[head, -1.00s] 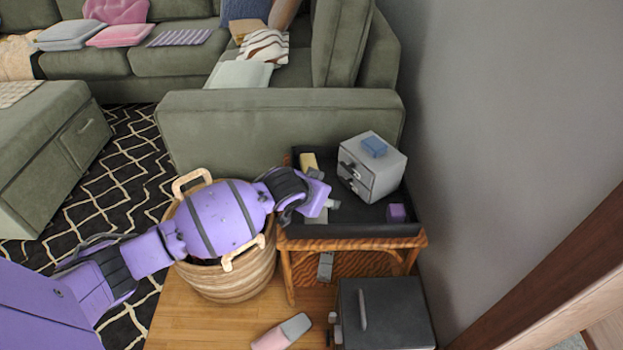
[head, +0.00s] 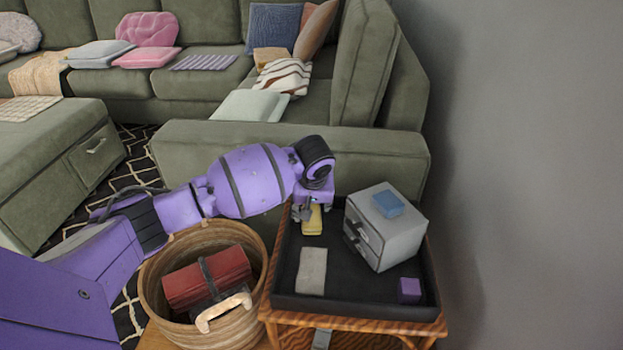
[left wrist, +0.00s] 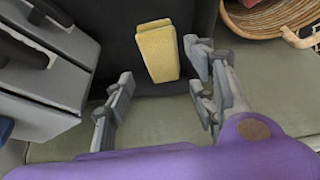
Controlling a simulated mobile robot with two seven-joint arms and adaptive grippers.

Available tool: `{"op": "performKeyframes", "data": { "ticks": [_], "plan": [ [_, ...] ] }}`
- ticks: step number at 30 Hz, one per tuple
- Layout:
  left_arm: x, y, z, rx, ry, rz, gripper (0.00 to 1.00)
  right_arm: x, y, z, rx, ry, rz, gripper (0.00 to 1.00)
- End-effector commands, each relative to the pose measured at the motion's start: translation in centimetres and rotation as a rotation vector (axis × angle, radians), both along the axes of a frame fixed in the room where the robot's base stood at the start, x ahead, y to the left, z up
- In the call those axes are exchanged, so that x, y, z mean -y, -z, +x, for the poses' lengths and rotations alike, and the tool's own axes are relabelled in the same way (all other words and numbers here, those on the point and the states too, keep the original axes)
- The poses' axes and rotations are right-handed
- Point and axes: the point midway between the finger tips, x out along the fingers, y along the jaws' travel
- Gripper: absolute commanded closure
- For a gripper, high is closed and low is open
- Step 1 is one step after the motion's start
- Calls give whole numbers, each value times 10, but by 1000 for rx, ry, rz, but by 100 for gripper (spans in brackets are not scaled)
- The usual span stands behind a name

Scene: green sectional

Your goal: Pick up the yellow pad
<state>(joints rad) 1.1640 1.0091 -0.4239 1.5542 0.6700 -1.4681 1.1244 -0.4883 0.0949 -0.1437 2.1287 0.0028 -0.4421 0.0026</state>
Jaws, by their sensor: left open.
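The yellow pad (head: 312,220) lies in the black tray (head: 320,305) on the small wooden table, at the tray's far left corner. It is a small upright-looking block in the left wrist view (left wrist: 158,51), between and beyond my open fingers. My left gripper (head: 308,213) is over the far end of the pad and partly hides it in the head view. In the left wrist view the left gripper (left wrist: 160,103) is open and empty, its fingers apart on either side of the pad's line. My right gripper is not in view.
A grey drawer box (head: 385,228) with a blue block (head: 388,204) on top stands right of the pad. A grey-beige pad (head: 312,271) and a purple cube (head: 409,290) lie in the tray. A wicker basket (head: 255,307) stands left. The sofa arm (head: 380,152) rises behind.

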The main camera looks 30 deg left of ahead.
Motion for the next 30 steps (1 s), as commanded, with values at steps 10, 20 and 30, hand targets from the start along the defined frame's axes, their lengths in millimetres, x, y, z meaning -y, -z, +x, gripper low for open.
{"op": "performKeyframes", "data": {
  "ticks": [10, 20, 30],
  "plan": [
    [-6, 30, 12, 1, 0, -1, 48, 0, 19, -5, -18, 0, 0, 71],
    [-17, 69, 30, 2, 1, 1, 48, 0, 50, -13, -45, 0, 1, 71],
    [-17, 67, 31, 5, 2, 0, 62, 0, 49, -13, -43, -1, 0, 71]
  ]
}}
